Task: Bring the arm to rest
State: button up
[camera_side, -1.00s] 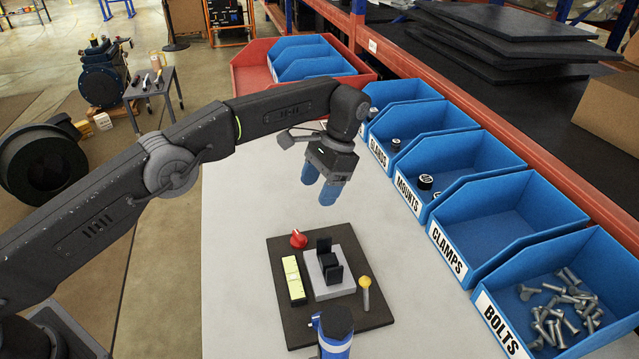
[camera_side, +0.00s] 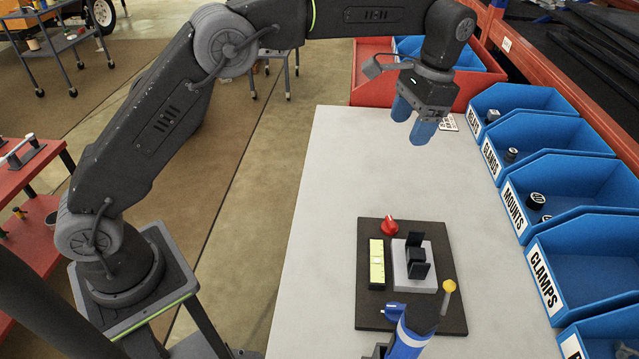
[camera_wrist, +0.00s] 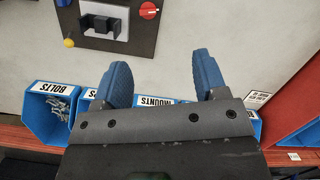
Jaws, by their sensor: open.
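My gripper (camera_side: 413,121) hangs above the far part of the light table, with its blue fingers pointing down. It is open and empty, with a clear gap between the fingers in the wrist view (camera_wrist: 160,75). The dark board (camera_side: 369,305) lies on the table nearer the side camera, well apart from the gripper. It carries a grey block with a black clamp-like holder (camera_side: 417,258), a red knob (camera_side: 389,227), a yellow-green strip (camera_side: 376,263) and a yellow-topped pin (camera_side: 449,286). A blue and dark cylindrical thing (camera_side: 412,335) at the bottom edge partly covers the board.
Blue bins line the right edge, labelled GLANDS, MOUNTS, CLAMPS (camera_side: 590,265) and, in the wrist view, BOLTS (camera_wrist: 52,112). A red tray (camera_side: 367,84) with blue bins stands at the far end. The table's left side (camera_side: 325,220) is clear.

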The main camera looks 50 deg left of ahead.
jog(key=s+a+r+n+t+h, duration=0.1)
jog(key=s+a+r+t, duration=0.1)
jog(key=s+a+r, duration=0.4)
jog(key=s+a+r+n+t, duration=0.15)
jog(key=s+r, duration=0.25)
jog(key=s, duration=0.4)
jog(key=s+a+f+n+t, duration=0.1)
jog(key=s+a+f+t, duration=0.1)
jog(key=s, duration=0.6)
jog(key=s+a+f+n+t, duration=0.1)
jog(key=s+f+t, duration=0.1)
jog(key=s+f, duration=0.3)
jog(key=s, duration=0.3)
jog(key=shift+s+a, duration=0.15)
jog(key=shift+a, duration=0.25)
